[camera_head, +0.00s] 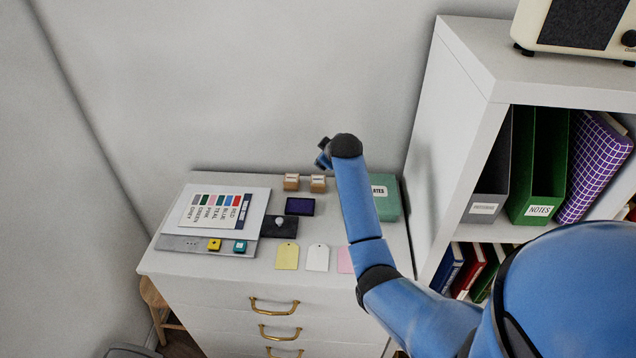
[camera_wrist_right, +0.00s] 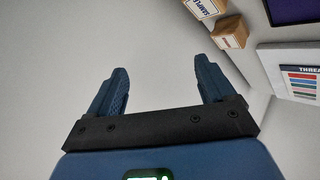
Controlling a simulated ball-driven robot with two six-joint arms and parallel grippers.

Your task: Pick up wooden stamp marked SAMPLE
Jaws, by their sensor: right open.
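Two small wooden stamps stand side by side at the back of the cabinet top. The stamp whose label reads as SAMPLE (camera_wrist_right: 204,8) is cut by the top edge of the right wrist view. It appears to be the right-hand stamp (camera_head: 318,184) in the head view. The other stamp (camera_head: 291,182) is beside it and also shows in the wrist view (camera_wrist_right: 230,33). My right gripper (camera_head: 322,155) is above and behind the stamps, near the wall. Its fingers (camera_wrist_right: 160,85) are apart with nothing between them. My left gripper is not in view.
A dark purple ink pad (camera_head: 299,206) lies in front of the stamps. A color card (camera_head: 215,208) is at left, a green box (camera_head: 386,198) at right, partly behind my arm. Paper tags (camera_head: 287,256) lie in front. A shelf unit (camera_head: 470,90) stands at right.

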